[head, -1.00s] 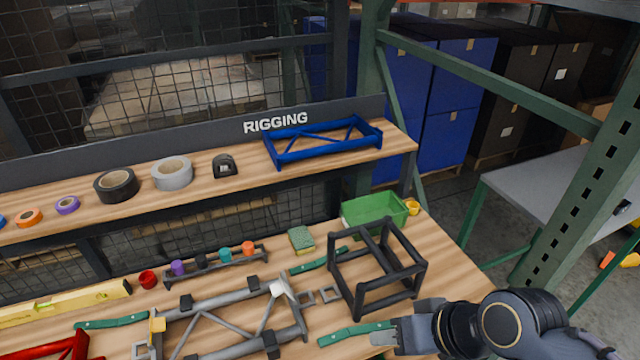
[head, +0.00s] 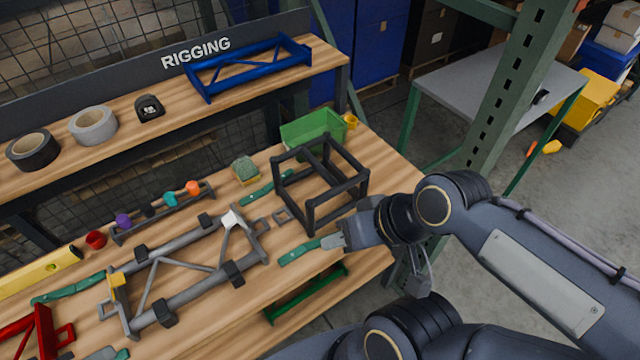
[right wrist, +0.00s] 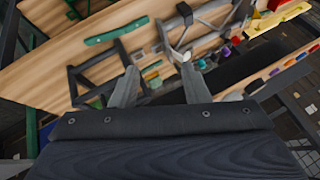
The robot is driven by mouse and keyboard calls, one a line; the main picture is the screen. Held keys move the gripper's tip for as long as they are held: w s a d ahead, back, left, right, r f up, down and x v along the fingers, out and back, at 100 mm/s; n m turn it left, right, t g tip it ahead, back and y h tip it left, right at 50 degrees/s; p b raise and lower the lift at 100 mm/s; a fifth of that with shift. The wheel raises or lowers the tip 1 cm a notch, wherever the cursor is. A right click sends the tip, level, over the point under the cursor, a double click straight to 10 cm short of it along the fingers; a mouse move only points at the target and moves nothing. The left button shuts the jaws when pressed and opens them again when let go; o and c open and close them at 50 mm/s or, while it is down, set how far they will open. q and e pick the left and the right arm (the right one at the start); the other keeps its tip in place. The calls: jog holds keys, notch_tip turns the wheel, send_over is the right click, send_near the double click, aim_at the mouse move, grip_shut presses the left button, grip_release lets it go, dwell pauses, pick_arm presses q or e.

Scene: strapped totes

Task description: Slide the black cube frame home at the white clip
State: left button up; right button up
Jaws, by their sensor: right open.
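The black cube frame (head: 279,196) stands upright on the bench, right of the grey truss frame (head: 190,305). The white clip (head: 232,219) sits at the truss's upper right corner, with a gap between it and the cube frame. My right gripper (head: 333,241) is open and empty, just in front of the cube frame's near side, by the end of a green strap (head: 300,252). In the right wrist view, my right gripper's two fingers (right wrist: 161,86) are apart, with the cube frame (right wrist: 92,62) beyond them to the left. My left gripper is not seen.
A green bin (head: 312,127) and a sponge (head: 245,170) stand behind the cube frame. A rack of coloured pieces (head: 160,212) lies behind the truss. A blue frame (head: 250,68) is on the upper shelf. The bench right of the cube frame is mostly clear.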

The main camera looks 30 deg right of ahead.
dwell(0.4)
jog(key=shift+c, duration=0.9)
jog(key=shift+w+d+f, duration=0.1)
jog(key=shift+w+d, duration=0.05)
jog(key=shift+w, duration=0.05)
jog(key=shift+c, duration=1.1)
jog(key=w+d+n+b, duration=0.1)
jog(key=w+n, duration=0.1)
jog(key=w+f+n+g+h+b, duration=0.1)
jog(key=w+n+b, duration=0.1)
jog(key=w+d+f+n+g+b, duration=0.1)
jog(key=w+n+b, duration=0.1)
jog(key=shift+w+d+h, duration=0.25)
jog(key=shift+d+h, duration=0.05)
grip_shut()
jog(key=w+d+f+n+g+h+b, duration=0.15)
jog(key=w+f+n+b, duration=0.25)
jog(key=w+f+n, duration=0.5)
jog(key=w+d+f+n+g+h+b, duration=0.15)
jog(key=w+f+n+b, duration=0.4)
jog(key=w, duration=0.65)
jog(key=shift+g+y, duration=0.3)
jog(key=shift+y, duration=0.1)
jog(key=f, duration=0.9)
jog(key=shift+a+f+p, duration=0.15)
jog(key=shift+a+p, duration=0.25)
